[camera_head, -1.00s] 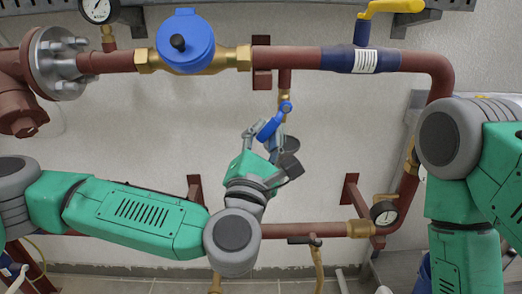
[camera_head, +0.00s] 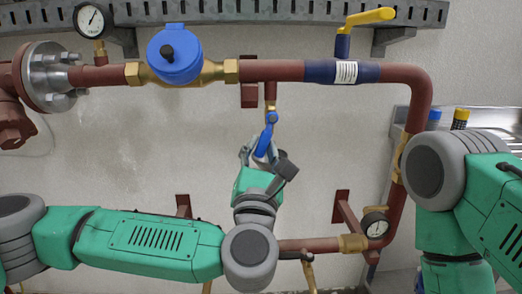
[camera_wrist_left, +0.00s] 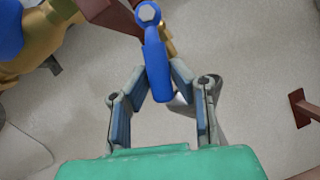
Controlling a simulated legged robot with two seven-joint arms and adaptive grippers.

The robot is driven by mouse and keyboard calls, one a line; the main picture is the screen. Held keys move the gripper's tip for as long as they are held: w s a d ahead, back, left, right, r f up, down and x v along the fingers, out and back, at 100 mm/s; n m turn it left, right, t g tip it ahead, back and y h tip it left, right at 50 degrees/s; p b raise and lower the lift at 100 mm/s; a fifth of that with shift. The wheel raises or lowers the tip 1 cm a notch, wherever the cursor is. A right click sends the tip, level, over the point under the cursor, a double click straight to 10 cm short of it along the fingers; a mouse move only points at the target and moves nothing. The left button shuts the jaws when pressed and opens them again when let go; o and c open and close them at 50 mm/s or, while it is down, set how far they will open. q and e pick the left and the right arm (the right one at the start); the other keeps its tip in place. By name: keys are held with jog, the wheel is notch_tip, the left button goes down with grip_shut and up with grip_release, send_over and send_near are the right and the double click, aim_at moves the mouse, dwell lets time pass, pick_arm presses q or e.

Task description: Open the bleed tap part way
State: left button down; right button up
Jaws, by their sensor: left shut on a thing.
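The bleed tap (camera_head: 270,104) is a small brass fitting hanging under the upper red-brown pipe. Its blue lever (camera_head: 267,138) points down and slightly left from the pivot. My left gripper (camera_head: 260,156) is shut on the lower end of the lever. In the left wrist view, the two fingers (camera_wrist_left: 156,88) close on either side of the blue lever (camera_wrist_left: 155,52), with its bolt head at the top. The tap outlet is largely hidden behind the lever and gripper. My right arm shows at the right, but its gripper is out of the picture.
The upper pipe (camera_head: 270,70) carries a blue-capped brass valve (camera_head: 174,55) and a yellow-handled valve (camera_head: 370,17). Gauges sit at upper left (camera_head: 90,20) and lower right (camera_head: 375,224). A lower pipe (camera_head: 310,245) runs below my left gripper. Bare wall lies around the tap.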

pick_arm(q)
jog(key=c, duration=1.7)
grip_release()
jog(key=shift+w, duration=0.1)
jog(key=shift+d, duration=0.1)
jog(key=shift+s+f, duration=0.2)
jog(key=shift+s, duration=0.2)
jog(key=v, duration=1.1)
jog(key=shift+f, duration=0.15)
